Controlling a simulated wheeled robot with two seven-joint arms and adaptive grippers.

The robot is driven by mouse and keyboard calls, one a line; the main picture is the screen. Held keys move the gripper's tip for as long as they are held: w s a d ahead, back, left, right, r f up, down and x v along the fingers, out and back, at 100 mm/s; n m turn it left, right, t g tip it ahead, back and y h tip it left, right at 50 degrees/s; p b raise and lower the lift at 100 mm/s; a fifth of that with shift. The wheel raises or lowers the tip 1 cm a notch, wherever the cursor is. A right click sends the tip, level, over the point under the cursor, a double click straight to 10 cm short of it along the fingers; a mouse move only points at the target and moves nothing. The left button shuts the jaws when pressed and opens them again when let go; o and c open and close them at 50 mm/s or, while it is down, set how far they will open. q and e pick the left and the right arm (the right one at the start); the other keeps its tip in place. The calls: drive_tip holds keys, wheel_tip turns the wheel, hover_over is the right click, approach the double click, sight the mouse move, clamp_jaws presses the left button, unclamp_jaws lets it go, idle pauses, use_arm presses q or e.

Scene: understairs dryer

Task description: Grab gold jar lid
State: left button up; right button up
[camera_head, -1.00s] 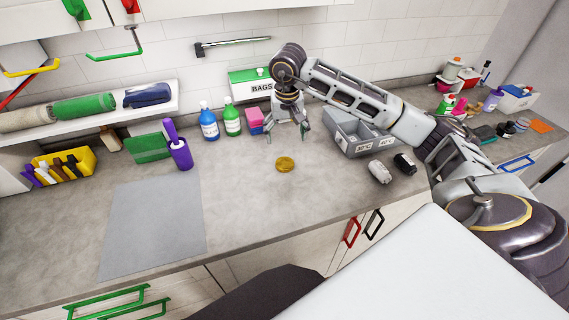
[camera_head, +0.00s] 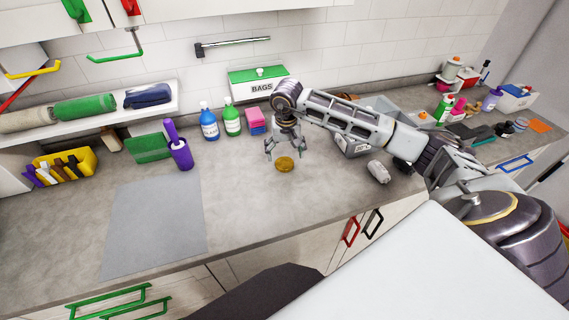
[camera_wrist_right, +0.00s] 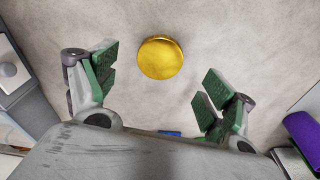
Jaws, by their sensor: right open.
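The gold jar lid (camera_head: 284,164) lies flat on the grey countertop (camera_head: 250,205). It is a round gold disc and shows whole in the right wrist view (camera_wrist_right: 160,57). My right gripper (camera_head: 285,155) is open and empty just above the lid, pointing down. In the right wrist view its two fingers (camera_wrist_right: 160,90) are spread wide, with the lid ahead of the gap between them and not touched. My left gripper is not in view.
A blue bottle (camera_head: 209,124), a green bottle (camera_head: 231,121) and pink and blue sponges (camera_head: 256,121) stand behind. A grey bin (camera_head: 352,146) and a white canister (camera_head: 378,172) are at the right. A grey mat (camera_head: 153,225) lies left. The counter in front is clear.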

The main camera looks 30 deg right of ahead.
sight(285, 163)
drive_tip(key=shift+w+d+f+p, duration=0.15)
drive_tip(key=shift+f+p, duration=0.1)
drive_tip(key=shift+f, duration=0.6)
drive_tip(key=shift+w+a+f+p, duration=0.1)
drive_tip(key=shift+f+p, duration=0.1)
drive_tip(key=shift+f, duration=0.7)
drive_tip(key=shift+w+d+f+p, duration=0.15)
drive_tip(key=shift+f+p, duration=0.1)
drive_tip(key=shift+f, duration=0.6)
drive_tip(key=c, duration=0.7)
